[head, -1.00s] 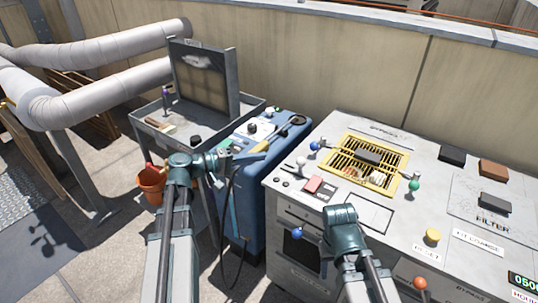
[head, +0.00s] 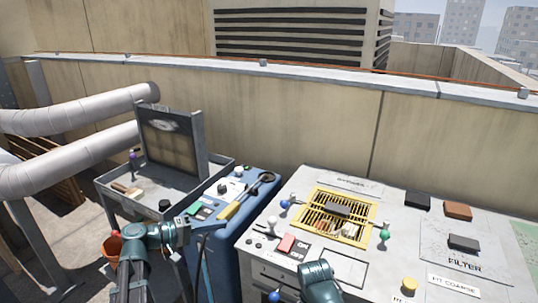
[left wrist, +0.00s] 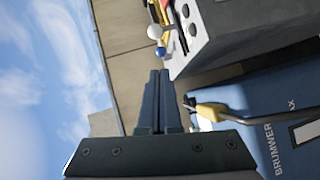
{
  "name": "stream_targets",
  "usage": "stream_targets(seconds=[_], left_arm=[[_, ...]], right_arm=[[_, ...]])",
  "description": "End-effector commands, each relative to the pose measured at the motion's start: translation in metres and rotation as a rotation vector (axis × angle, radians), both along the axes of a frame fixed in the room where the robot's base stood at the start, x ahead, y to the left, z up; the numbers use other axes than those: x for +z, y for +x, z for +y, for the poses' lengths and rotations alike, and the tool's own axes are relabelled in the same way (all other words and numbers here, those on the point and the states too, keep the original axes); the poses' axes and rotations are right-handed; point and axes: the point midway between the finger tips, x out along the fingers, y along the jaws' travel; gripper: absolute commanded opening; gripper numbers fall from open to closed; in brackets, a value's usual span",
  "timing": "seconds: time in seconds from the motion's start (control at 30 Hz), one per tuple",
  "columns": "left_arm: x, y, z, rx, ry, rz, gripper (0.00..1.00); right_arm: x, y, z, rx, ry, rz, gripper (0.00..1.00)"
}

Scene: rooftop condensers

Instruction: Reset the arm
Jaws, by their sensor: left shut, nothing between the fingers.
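My left gripper (head: 208,226) is in front of the blue case (head: 228,247), with its fingers together and nothing between them. In the left wrist view its two dark fingers (left wrist: 160,76) lie side by side, pointing toward the grey bench's edge. My right arm (head: 318,282) shows only as a teal joint at the bottom of the head view, in front of the bench. Its fingers are not visible.
The grey bench (head: 390,250) carries a yellow grate (head: 312,213), knobs and several dark or brown blocks. A yellow-handled tool (head: 232,208) lies on the blue case. A grey cart (head: 186,199) holds an upright filter panel (head: 170,140). An orange bucket (head: 112,247) stands at left.

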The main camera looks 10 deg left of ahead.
Motion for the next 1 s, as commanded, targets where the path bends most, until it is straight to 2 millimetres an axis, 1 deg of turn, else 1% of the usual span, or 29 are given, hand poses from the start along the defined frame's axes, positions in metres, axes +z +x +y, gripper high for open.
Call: stream_targets(seconds=[0.03, 0.07, 0.13, 0.17, 0.2, 0.27, 0.3, 0.37, 0.4, 0.53, 0.6, 0.7, 0.83, 0.9, 1.0], left_arm=[[0.008, -0.004, -0.017, -0.034, 0.032, 0.022, 0.00], [0.008, -0.006, -0.029, -0.058, 0.061, 0.042, 0.00], [0.009, -0.016, -0.062, -0.131, 0.153, 0.097, 0.00], [0.008, -0.022, -0.077, -0.167, 0.202, 0.124, 0.00], [0.007, -0.031, -0.096, -0.216, 0.271, 0.160, 0.00], [0.005, -0.047, -0.121, -0.288, 0.380, 0.211, 0.00], [0.004, -0.058, -0.135, -0.334, 0.455, 0.239, 0.00], [0.004, -0.076, -0.152, -0.400, 0.569, 0.279, 0.00], [0.005, -0.087, -0.161, -0.441, 0.648, 0.301, 0.00], [0.016, -0.123, -0.179, -0.557, 0.911, 0.355, 0.00], [0.025, -0.139, -0.182, -0.602, 1.048, 0.369, 0.00], [0.040, -0.155, -0.183, -0.648, 1.219, 0.378, 0.00], [0.056, -0.166, -0.180, -0.677, 1.384, 0.371, 0.00], [0.061, -0.169, -0.179, -0.683, 1.442, 0.367, 0.00], [0.064, -0.171, -0.177, -0.686, 1.487, 0.364, 0.00]], right_arm=[[0.016, 0.000, 0.000, 0.000, 0.000, 0.000, 0.50], [0.024, 0.000, 0.000, 0.000, 0.000, 0.000, 0.50], [0.047, 0.000, 0.000, 0.000, 0.000, 0.000, 0.50], [0.058, 0.000, 0.000, 0.000, 0.000, 0.000, 0.50], [0.072, 0.000, 0.000, 0.000, 0.000, 0.000, 0.50], [0.092, 0.000, 0.000, 0.000, 0.000, 0.000, 0.50], [0.105, 0.000, 0.000, 0.000, 0.000, 0.000, 0.50], [0.124, 0.000, 0.000, 0.000, 0.000, 0.000, 0.50], [0.137, 0.000, 0.000, -0.001, 0.000, 0.000, 0.50], [0.178, 0.000, 0.000, -0.001, 0.000, 0.000, 0.50], [0.197, 0.000, 0.000, -0.001, 0.000, 0.000, 0.50], [0.219, 0.000, 0.000, -0.001, 0.000, 0.000, 0.50], [0.238, 0.000, 0.000, -0.001, 0.000, 0.000, 0.50], [0.243, 0.000, 0.000, -0.001, 0.000, 0.000, 0.50], [0.246, 0.000, 0.000, -0.001, 0.000, 0.000, 0.50]])
